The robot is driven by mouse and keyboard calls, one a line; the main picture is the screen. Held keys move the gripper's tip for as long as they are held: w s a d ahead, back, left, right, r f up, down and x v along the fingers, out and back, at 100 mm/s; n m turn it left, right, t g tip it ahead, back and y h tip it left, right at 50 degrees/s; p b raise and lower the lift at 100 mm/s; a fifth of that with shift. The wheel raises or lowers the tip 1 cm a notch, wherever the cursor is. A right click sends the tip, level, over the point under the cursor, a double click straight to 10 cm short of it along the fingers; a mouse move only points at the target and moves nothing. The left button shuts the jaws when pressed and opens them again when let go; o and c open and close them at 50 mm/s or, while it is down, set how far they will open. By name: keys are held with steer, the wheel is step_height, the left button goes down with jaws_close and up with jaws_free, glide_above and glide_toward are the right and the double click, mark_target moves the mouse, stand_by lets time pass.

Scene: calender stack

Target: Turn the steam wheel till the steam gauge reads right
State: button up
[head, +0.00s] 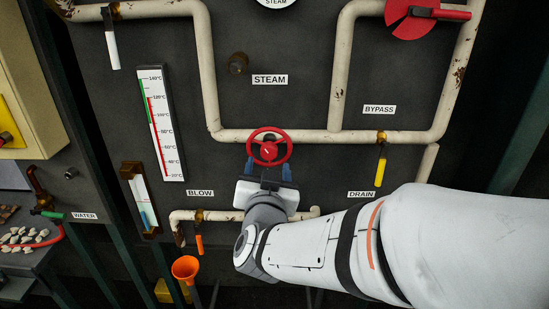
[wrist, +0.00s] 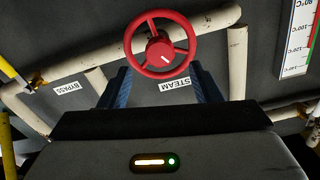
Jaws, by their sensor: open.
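The red steam wheel (head: 268,152) sits on a cream pipe, below the STEAM label (head: 270,79). In the wrist view the wheel (wrist: 159,50) shows spokes and a hub with a white mark. My gripper (head: 269,171) is open just below the wheel in the head view, its blue fingers apart. In the wrist view my gripper (wrist: 160,72) has one finger towards each side of the wheel's lower part; I cannot tell whether they touch it. The steam gauge (head: 276,3) is cut off at the top edge, and its needle is out of view.
A thermometer scale (head: 160,122) is at left. Yellow (head: 380,172) and orange (head: 199,244) lever handles hang near the DRAIN and BLOW labels. Pipes run around the wheel. An orange funnel (head: 186,269) is below.

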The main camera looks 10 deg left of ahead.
steer(key=v, duration=0.3)
stand_by(0.4)
steer(key=d+f+n+g+p, duration=0.1)
steer(key=d+f+g, duration=0.25)
steer(key=d, duration=0.25)
steer(key=d+f+n+g+p, duration=0.1)
steer(key=d+f+g, duration=0.1)
steer(key=d+g, duration=0.4)
steer(key=s+d+f+m+g+h, duration=0.1)
steer(key=s+d+f+g+h, duration=0.1)
steer(key=s+d, duration=0.3)
steer(key=s+d+f+m+g+h, duration=0.1)
steer(key=s+d, duration=0.5)
steer(key=d, duration=0.6)
steer(key=shift+s+f+g+h, duration=0.3)
steer(key=shift+f+g+h, duration=0.35)
steer(key=shift+g, duration=0.5)
steer(key=shift+d+r, duration=0.1)
stand_by(3.2)
